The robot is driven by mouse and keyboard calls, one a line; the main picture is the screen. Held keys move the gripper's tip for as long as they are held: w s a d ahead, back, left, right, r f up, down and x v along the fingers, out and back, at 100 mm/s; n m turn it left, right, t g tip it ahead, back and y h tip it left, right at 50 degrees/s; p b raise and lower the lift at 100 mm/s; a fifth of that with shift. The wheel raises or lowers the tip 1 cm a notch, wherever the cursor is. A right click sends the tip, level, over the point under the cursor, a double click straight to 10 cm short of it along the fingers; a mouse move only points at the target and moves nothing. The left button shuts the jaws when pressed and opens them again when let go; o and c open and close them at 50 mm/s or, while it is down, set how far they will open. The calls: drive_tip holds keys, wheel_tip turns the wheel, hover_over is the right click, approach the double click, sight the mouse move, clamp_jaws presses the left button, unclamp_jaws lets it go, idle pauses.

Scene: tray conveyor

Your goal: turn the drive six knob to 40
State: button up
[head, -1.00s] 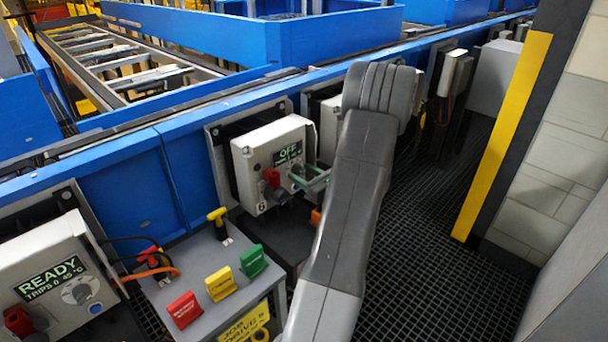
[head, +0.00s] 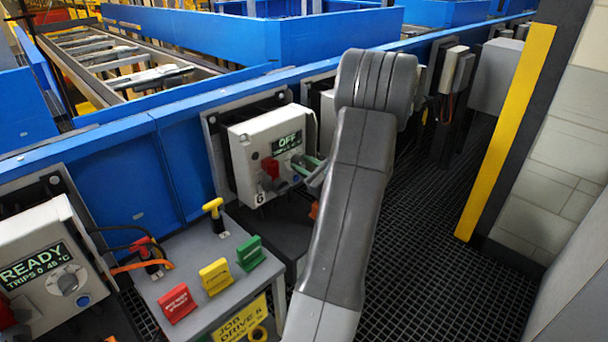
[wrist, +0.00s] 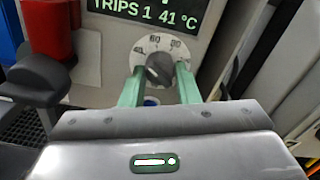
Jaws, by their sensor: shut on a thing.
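The drive six box (head: 245,150) is a pale control box marked 6, with a lit display reading OFF in the head view. In the wrist view its display (wrist: 145,12) reads TRIPS 1 41 °C. The grey knob (wrist: 160,69) sits on a round white dial below the display, with 40 at the left and higher numbers round the top. My gripper (wrist: 159,88) has its green fingers on either side of the knob and is shut on it. In the head view my gripper (head: 305,166) reaches the box front from the right. The knob's exact pointer direction is hard to tell.
A red switch (wrist: 48,28) with a dark base is close left of the knob. A blue button (wrist: 151,101) shows between the fingers. A job stand (head: 215,250) with red, yellow and green tags stands in front. Another box (head: 40,265) reads READY. Open grating lies to the right.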

drive_tip(key=shift+f+n+b, duration=0.1)
drive_tip(key=shift+n+b, duration=1.1)
drive_tip(key=shift+b, duration=0.2)
drive_tip(key=o, duration=1)
drive_tip(key=shift+c, duration=0.2)
drive_tip(key=v, duration=1.4)
drive_tip(key=shift+w+a, duration=0.1)
